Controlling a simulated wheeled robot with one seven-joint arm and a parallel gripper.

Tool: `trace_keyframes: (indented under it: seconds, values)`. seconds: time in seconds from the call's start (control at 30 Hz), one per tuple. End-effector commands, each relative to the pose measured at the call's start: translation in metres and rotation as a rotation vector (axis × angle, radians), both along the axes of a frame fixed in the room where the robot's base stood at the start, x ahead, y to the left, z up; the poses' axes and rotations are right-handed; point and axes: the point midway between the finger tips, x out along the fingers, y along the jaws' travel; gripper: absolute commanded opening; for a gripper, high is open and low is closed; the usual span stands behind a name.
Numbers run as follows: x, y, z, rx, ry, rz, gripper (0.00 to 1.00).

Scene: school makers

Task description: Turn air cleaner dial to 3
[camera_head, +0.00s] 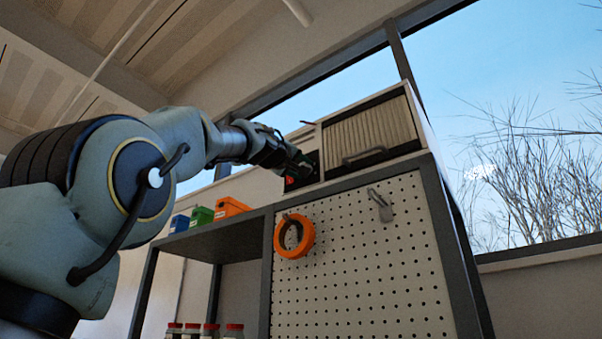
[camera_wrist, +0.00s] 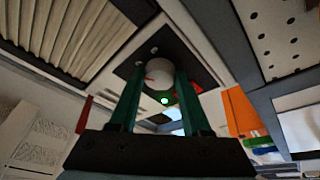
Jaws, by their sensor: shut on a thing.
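The air cleaner (camera_head: 372,130) is a box with a ribbed grille and a dark handle, standing on top of the shelf unit. Its ribbed front also shows in the wrist view (camera_wrist: 60,28). The round white dial (camera_wrist: 160,73) sits on a dark panel (camera_wrist: 193,62) and has a red mark toward its left side. My gripper (camera_wrist: 160,80) is shut on the dial, with one green finger at each side. A green light glows just below the dial in the wrist view. In the head view my gripper (camera_head: 298,165) reaches the dark panel and hides the dial. The dial's numbers are not readable.
A pegboard (camera_head: 360,260) with an orange tape roll (camera_head: 294,237) and a metal hook hangs below the air cleaner. Blue, green and orange bins (camera_head: 231,207) stand on the shelf to the left. Several red-lidded jars (camera_head: 192,328) sit lower down.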

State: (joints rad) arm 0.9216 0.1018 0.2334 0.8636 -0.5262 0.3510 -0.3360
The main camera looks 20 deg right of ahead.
Motion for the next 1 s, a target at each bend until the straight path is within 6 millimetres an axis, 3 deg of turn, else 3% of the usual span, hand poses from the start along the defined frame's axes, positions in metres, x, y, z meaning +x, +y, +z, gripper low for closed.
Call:
trace_keyframes:
  seconds: [0.47, 1.0]
  values:
    - [0.0033, 0.0022, -0.0049, 0.069, -0.128, 0.004, 0.00]
    - [0.0079, 0.0045, -0.0022, 0.309, -0.557, 0.000, 0.00]
